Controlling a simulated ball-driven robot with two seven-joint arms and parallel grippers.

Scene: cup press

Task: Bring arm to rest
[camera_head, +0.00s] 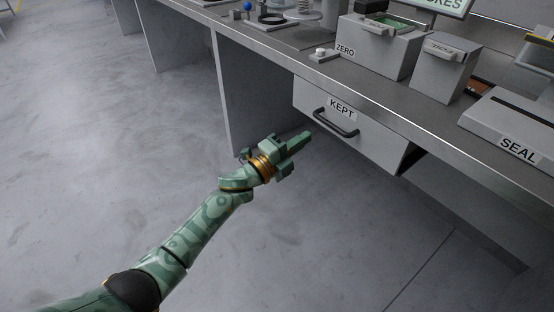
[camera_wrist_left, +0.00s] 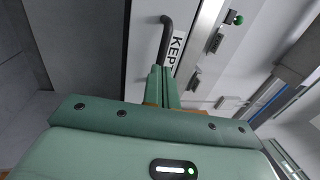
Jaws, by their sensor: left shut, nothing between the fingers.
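My left arm, patterned green, comes in from the lower left of the head view. Its gripper (camera_head: 304,138) is shut and empty, in front of the bench and just left of and below the black handle of the KEPT drawer. In the left wrist view the fingers (camera_wrist_left: 161,84) show together, close to the black handle (camera_wrist_left: 166,42) in the picture. Whether they touch it I cannot tell; no grip on it shows. My right gripper is in neither view.
The grey KEPT drawer (camera_head: 345,127) sits under the bench top (camera_head: 400,110). On the bench stand a ZERO box (camera_head: 376,48), a lidded grey bin (camera_head: 445,68) and a SEAL unit (camera_head: 515,122). The floor (camera_head: 90,150) at left is clear.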

